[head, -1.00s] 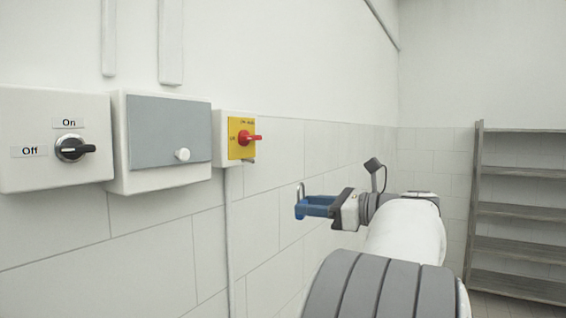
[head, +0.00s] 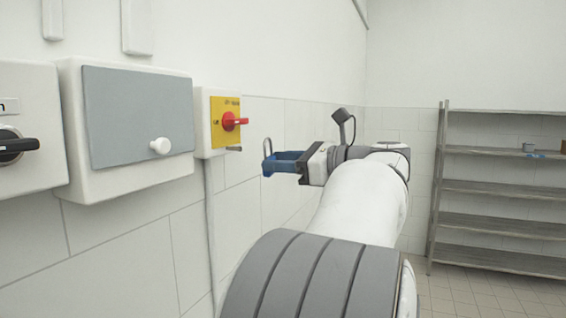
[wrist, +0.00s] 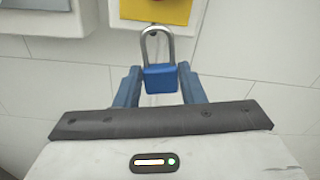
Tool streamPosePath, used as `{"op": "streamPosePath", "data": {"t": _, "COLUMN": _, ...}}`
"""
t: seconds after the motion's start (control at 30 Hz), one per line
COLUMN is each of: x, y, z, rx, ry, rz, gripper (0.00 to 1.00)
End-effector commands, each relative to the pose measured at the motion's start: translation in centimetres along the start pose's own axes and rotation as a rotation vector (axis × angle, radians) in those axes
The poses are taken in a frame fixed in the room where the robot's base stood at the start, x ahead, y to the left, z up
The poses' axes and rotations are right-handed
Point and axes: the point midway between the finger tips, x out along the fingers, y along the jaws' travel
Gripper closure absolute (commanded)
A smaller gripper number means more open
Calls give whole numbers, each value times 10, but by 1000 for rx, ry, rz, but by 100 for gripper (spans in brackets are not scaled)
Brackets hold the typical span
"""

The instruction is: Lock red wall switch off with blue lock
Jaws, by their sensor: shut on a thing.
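The red wall switch (head: 232,121) is a red rotary knob on a yellow plate (head: 219,136) on a small white wall box. A grey tab (head: 233,149) sticks out below the knob. My gripper (head: 283,163) is to the right of the switch box and a little lower, apart from it. In the wrist view my gripper (wrist: 159,90) is shut on the blue lock (wrist: 160,78), a blue body with a metal shackle (wrist: 157,40) pointing up. The shackle top overlaps the lower edge of the yellow plate in that view. In the head view the fingers hide most of the lock body.
A white box with a grey cover (head: 137,110) and white knob (head: 160,146) is left of the switch. A black rotary switch (head: 18,145) is at the far left. A shelf (head: 500,188) stands at the back right. Tiled floor (head: 450,290) lies before it.

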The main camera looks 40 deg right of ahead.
Motion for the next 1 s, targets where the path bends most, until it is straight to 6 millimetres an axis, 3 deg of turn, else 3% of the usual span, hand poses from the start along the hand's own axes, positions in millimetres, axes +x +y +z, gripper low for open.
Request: {"op": "streamPosePath", "data": {"t": 1.0, "x": 67, "y": 6, "z": -2, "rx": -2, "ry": -3, "rz": 13, "gripper": 89}}
